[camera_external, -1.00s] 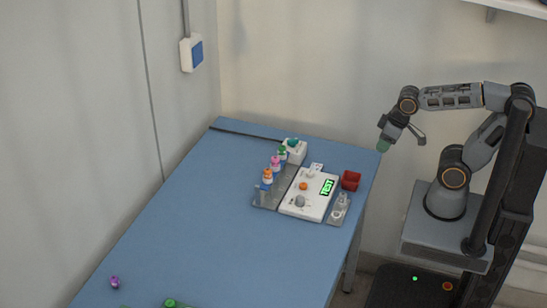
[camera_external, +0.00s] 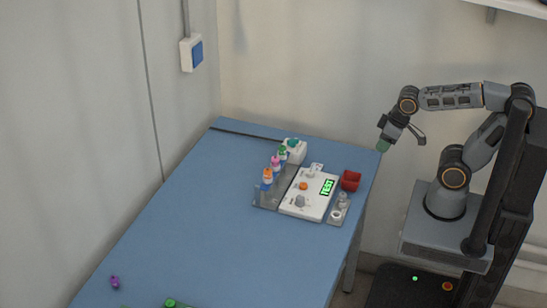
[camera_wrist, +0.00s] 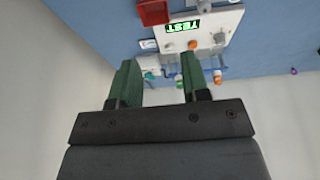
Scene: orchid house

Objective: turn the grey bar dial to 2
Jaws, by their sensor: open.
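The grey bar dial (camera_external: 300,201) is on the near part of a white panel (camera_external: 318,206) on the blue table. It also shows in the wrist view (camera_wrist: 219,38), beyond the fingertips and to their right. Its pointing direction is too small to tell. An orange knob (camera_external: 303,186) and a lit green display (camera_external: 327,187) are on the same panel. The display seems to read TEST. My gripper (camera_external: 402,143) is open and empty, raised off the right edge of the table. Its green fingers (camera_wrist: 157,62) are apart in the wrist view.
A red open box (camera_external: 350,181) stands right of the panel. A grey tray (camera_external: 271,198) with several colourful-capped bottles is left of it. A white box with a green top (camera_external: 294,150) is behind. The table's left and near middle is clear.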

